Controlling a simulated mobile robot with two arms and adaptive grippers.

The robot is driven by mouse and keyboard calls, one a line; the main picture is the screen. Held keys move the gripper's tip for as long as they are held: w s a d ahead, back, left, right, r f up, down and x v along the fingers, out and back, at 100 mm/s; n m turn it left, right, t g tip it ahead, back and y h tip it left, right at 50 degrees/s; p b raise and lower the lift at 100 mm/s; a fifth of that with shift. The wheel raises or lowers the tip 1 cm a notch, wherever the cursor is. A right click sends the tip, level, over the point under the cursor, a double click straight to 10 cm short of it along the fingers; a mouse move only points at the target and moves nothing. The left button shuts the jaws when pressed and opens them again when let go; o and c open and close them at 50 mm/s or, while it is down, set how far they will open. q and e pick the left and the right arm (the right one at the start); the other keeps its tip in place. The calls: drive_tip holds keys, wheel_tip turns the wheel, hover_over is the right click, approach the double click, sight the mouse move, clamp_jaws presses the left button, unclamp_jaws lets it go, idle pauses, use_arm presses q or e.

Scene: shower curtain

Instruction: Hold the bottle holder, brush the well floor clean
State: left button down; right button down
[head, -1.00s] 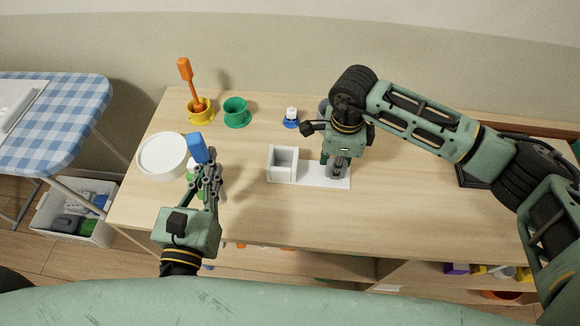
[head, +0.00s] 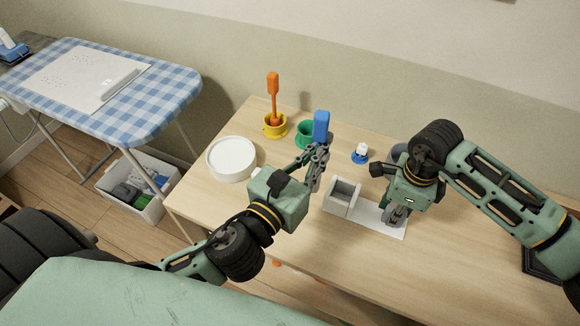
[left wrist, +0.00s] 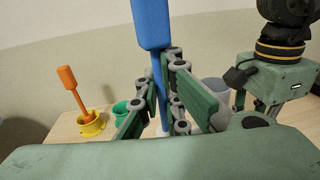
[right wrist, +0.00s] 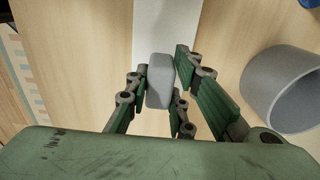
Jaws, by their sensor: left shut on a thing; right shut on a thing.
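The bottle holder is a white plate (head: 370,214) with an open square well (head: 342,198) at its left end, on the wooden table. My right gripper (head: 395,216) points down over the plate's right part and is shut on a grey upright piece, seen as a grey block (right wrist: 160,80) in the right wrist view. My left gripper (head: 318,165) is shut on a brush with a blue handle (head: 321,126). The handle (left wrist: 150,25) stands roughly upright, above and left of the well. The brush's lower end is mostly hidden by the fingers.
A white round dish (head: 231,160) stands at left. A yellow cup (head: 275,127) with an orange brush (head: 273,86), a green cup (head: 306,135), a small white-and-blue item (head: 361,153) and a grey cup (right wrist: 283,90) stand along the back. The front right table is clear.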

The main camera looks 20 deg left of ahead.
use_arm(q)
drive_tip(key=w+d+r+m+g+h, duration=0.1)
drive_tip(key=w+d+r+m+h, duration=0.1)
drive_tip(key=w+d+r+h, duration=0.3)
wheel_tip(320, 180, down, 6)
drive_tip(key=d+y, duration=0.1)
drive_tip(key=shift+s+f, duration=0.25)
drive_tip(key=shift+s, duration=0.15)
drive_tip(key=shift+d, duration=0.1)
drive_tip(key=shift+f, duration=1.2)
idle(1.2)
drive_tip(key=shift+f, duration=2.3)
drive_tip(key=shift+r, duration=2.3)
